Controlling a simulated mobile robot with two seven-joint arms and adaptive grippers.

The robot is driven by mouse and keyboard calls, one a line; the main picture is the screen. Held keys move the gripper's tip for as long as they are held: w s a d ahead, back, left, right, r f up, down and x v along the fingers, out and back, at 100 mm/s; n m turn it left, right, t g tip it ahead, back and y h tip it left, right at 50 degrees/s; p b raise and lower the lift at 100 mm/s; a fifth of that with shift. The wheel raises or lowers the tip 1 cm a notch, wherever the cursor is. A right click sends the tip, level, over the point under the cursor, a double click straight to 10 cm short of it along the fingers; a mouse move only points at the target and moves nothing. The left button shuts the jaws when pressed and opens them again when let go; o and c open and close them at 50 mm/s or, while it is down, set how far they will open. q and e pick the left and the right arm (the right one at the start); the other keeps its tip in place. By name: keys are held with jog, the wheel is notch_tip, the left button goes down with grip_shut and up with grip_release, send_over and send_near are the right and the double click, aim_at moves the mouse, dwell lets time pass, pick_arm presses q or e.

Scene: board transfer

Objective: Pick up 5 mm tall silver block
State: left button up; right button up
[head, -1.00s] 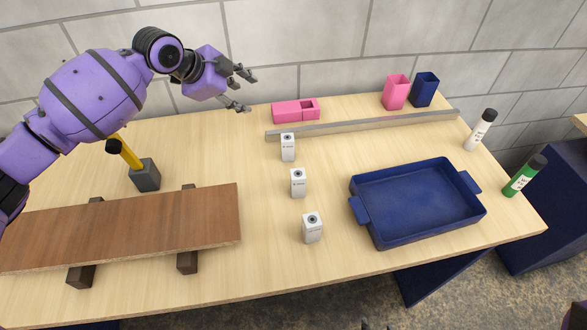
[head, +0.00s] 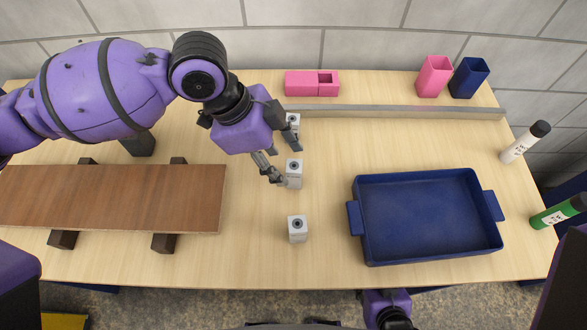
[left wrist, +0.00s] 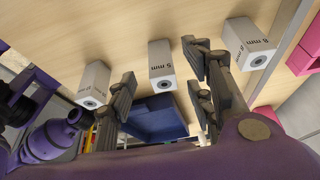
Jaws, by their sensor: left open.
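Three small silver-white blocks with a dark round mark on top stand upright in a row on the table. In the left wrist view the middle one reads "5 mm" (left wrist: 161,65); it also shows in the head view (head: 294,175). The block marked 8 mm (left wrist: 250,45) is the far one (head: 293,122). The near block (head: 298,230) has a label that I cannot read surely (left wrist: 95,80). My left gripper (head: 285,161) is open and empty, its fingers close to the 5 mm block. In the left wrist view that block shows between the fingers. My right gripper is not in view.
A blue tray (head: 355,240) lies to the right. A grey bar (head: 410,111) and a pink box (head: 305,83) are behind. A brown board (head: 110,198) rests on dark supports at left. Bottles (head: 525,142) stand at right. Table between blocks and tray is clear.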

aim_at(294, 172)
pick_arm(q)
jog(key=x, duration=0.5)
jog(key=shift+d+f, duration=0.25)
jog(key=shift+d, duration=0.15)
jog(key=shift+w, duration=0.1)
grip_shut()
